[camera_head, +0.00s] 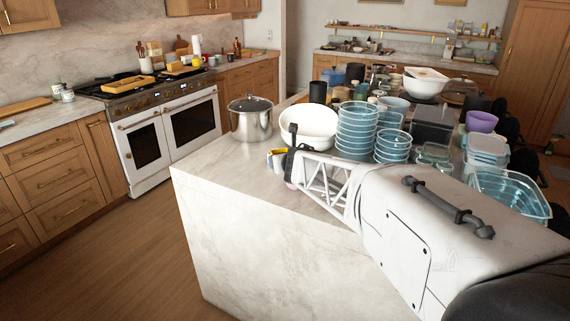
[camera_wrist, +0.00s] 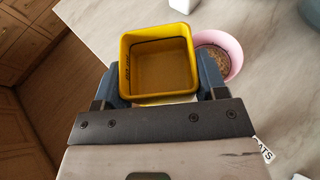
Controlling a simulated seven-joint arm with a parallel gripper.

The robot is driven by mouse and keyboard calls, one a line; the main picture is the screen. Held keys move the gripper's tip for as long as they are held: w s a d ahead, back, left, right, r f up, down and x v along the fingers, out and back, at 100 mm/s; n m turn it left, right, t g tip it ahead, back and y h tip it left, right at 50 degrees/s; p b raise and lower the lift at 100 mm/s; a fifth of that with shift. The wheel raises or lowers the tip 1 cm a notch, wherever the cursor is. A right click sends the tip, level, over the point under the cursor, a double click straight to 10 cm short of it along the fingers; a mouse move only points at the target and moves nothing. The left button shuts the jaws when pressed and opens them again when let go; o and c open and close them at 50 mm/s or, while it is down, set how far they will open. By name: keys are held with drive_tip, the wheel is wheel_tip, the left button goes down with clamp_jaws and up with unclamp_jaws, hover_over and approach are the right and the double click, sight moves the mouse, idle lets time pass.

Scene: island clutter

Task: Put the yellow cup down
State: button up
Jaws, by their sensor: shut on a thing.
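The yellow cup (camera_wrist: 158,92) is square with rounded corners, and I look down into its open top in the wrist view. My gripper (camera_wrist: 160,85) is shut on it, with a dark blue finger on each side. Most of the cup is hidden there. How far its base is from the counter I cannot tell.
A pink bowl (camera_wrist: 235,55) with brown contents stands close to the cup's right. A steel pot (camera_head: 251,122) and a white bowl (camera_head: 308,127) stand behind. Stacked glass containers (camera_head: 357,130) crowd the right. The island's front left is bare.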

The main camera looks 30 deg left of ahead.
drive_tip(key=shift+w+a+r+n+g+y, duration=0.85)
drive_tip(key=shift+w+a+r+n+g, duration=0.5)
drive_tip(key=shift+a+n+g, duration=1.6)
drive_tip(key=shift+w+a+r+n+g+y, duration=1)
drive_tip(key=shift+a+r+n+g, duration=0.6)
drive_tip(key=shift+a, duration=2.5)
wheel_tip(320, 180, down, 9)
drive_tip(key=w+a+n+g+h, duration=0.2)
drive_tip(key=n+g+h, duration=0.2)
drive_tip(key=n+g, duration=0.4)
drive_tip(key=shift+w+f+g, duration=0.2)
drive_tip(key=shift+w+g, duration=0.1)
drive_tip(key=shift+g, duration=0.45)
drive_tip(key=shift+f, duration=3.85)
